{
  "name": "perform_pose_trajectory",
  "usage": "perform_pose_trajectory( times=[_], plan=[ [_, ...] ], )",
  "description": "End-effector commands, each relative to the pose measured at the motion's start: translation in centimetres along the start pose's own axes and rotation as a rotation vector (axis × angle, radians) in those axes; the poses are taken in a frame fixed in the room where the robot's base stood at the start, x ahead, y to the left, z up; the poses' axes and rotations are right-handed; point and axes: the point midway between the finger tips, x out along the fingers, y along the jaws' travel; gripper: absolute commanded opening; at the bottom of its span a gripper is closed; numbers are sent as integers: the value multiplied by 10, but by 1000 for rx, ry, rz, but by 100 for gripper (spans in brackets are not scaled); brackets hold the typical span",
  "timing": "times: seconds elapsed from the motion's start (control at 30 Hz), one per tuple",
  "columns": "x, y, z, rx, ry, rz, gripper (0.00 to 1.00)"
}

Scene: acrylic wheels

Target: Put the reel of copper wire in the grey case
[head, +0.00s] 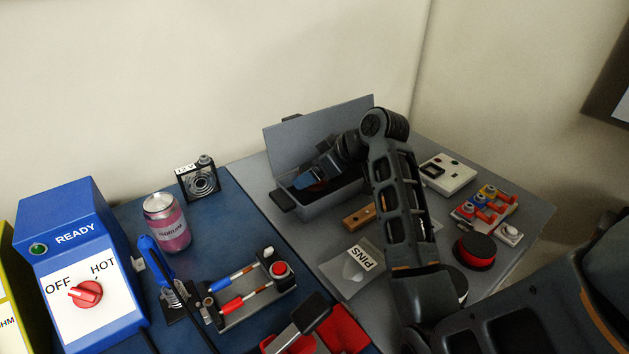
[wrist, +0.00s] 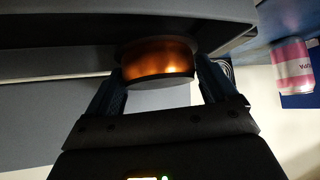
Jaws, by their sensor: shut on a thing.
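The reel of copper wire (wrist: 157,60) shows in the wrist view as a shiny copper-coloured winding between dark flanges. My gripper (wrist: 158,85) is shut on it, with one finger on each side. The grey case (head: 330,203) stands open at the back of the grey table in the head view, its lid (head: 315,133) raised behind it. My gripper, in the head view (head: 308,183), reaches over the case opening. The reel is hidden in the head view. I cannot tell whether it touches the case floor.
A pink can (head: 168,226), a 12 V fan-like unit (head: 198,180) and a blue soldering station (head: 75,262) stand on the left.

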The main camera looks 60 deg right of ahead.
Motion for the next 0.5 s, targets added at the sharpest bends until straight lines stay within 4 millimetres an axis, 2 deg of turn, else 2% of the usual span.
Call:
perform_pose_trajectory(
  times=[0.2, 0.5],
  plan=[
    [20, 0, 21, 2, -2, -1, 45],
    [24, 0, 25, 1, 0, 0, 45]
  ],
)
